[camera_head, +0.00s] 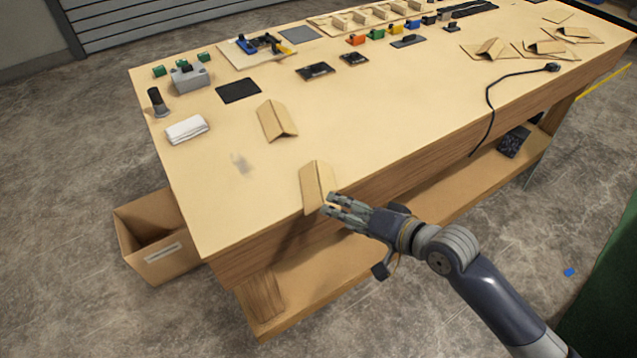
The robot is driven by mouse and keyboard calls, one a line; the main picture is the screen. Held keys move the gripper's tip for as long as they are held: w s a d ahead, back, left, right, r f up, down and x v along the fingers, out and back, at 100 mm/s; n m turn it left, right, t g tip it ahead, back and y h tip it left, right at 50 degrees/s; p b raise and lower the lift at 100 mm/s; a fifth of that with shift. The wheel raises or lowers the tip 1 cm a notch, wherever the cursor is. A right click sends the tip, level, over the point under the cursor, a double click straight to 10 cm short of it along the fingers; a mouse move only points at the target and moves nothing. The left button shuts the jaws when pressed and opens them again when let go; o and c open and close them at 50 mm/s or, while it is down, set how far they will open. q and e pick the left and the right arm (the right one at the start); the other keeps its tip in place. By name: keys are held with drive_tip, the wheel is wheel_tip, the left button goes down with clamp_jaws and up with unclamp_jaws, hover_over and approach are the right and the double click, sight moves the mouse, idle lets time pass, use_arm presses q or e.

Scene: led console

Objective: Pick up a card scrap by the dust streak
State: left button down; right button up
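A grey dust streak (240,163) marks the near left of the wooden table top. A folded tan card scrap (314,182) lies to its right, at the table's front edge. Another folded card scrap (276,119) lies up and right of the streak. My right gripper (329,203) is at the near scrap's right lower end, its two fingers apart, overlapping the scrap in the picture. I cannot tell whether they touch it. My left gripper is out of view.
A folded white cloth (187,129), a dark cylinder (157,101) and a black mat (238,90) lie on the left. An open cardboard box (165,260) stands on the floor. A black cable (492,95) hangs over the front edge. More cards (487,49) lie at the right.

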sight(330, 205)
drive_tip(key=p+x, duration=0.1)
drive_tip(key=x, duration=0.4)
drive_tip(key=shift+w+a+f+p, duration=0.1)
drive_tip(key=shift+w+p, duration=0.1)
drive_tip(key=shift+p, duration=0.15)
drive_tip(key=shift+w+a+f, duration=0.2)
drive_tip(key=shift+f, duration=0.05)
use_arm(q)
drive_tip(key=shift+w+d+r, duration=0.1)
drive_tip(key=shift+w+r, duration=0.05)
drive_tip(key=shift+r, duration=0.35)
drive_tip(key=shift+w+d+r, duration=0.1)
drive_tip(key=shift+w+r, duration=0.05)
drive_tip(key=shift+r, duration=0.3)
use_arm(e)
drive_tip(key=c, duration=0.7)
